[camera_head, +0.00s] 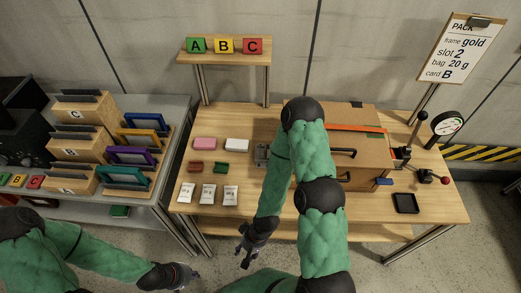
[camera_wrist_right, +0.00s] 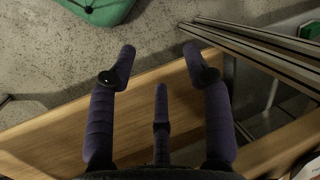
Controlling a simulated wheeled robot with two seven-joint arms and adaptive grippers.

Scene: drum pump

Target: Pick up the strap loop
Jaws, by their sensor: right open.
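An orange strap (camera_head: 357,128) runs across the top of a brown box (camera_head: 365,114) on the right part of the wooden table. My right arm hides the box's left part. My right gripper (camera_head: 245,252) hangs at the table's front edge, well away from the strap. In the right wrist view the right gripper (camera_wrist_right: 160,55) is open and empty. My left gripper (camera_head: 181,277) is low at the front left, apart from everything; its fingers are too small to read.
The wooden table (camera_head: 263,205) holds pink and white blocks, several white bags (camera_head: 208,194) and a black tray (camera_head: 405,203). A lever and gauge (camera_head: 447,123) stand at the right. A side table (camera_head: 180,116) with frames and card boxes is at the left.

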